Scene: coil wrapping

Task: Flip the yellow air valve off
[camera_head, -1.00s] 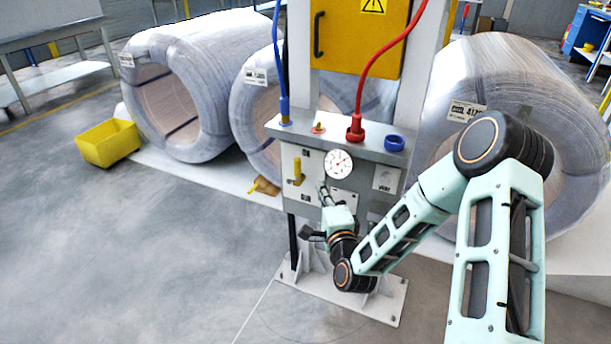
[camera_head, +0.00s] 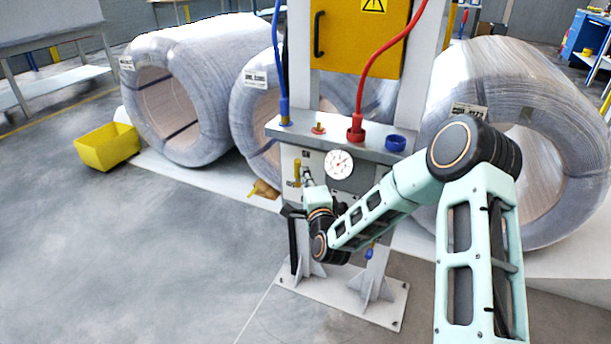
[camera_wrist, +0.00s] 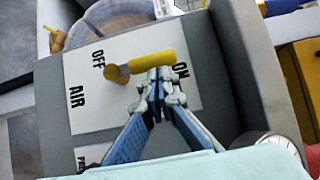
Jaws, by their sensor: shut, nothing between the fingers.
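The yellow air valve handle (camera_head: 297,173) stands upright on the front panel of the grey box. In the wrist view the yellow handle (camera_wrist: 150,63) reaches from its round pivot toward the "ON" label, with "OFF" on the pivot's other side. My gripper (camera_wrist: 160,76) is shut and empty, its fingertips beside the handle's outer half. I cannot tell whether they touch it. In the head view my gripper (camera_head: 307,178) is just right of the handle and partly hidden by my wrist.
A pressure gauge (camera_head: 339,164) sits right of the valve. A red hose fitting (camera_head: 355,130) and a blue ring (camera_head: 395,143) are on the box top. Large wrapped coils (camera_head: 185,90) stand behind. A yellow bin (camera_head: 107,147) is at the left. The floor in front is clear.

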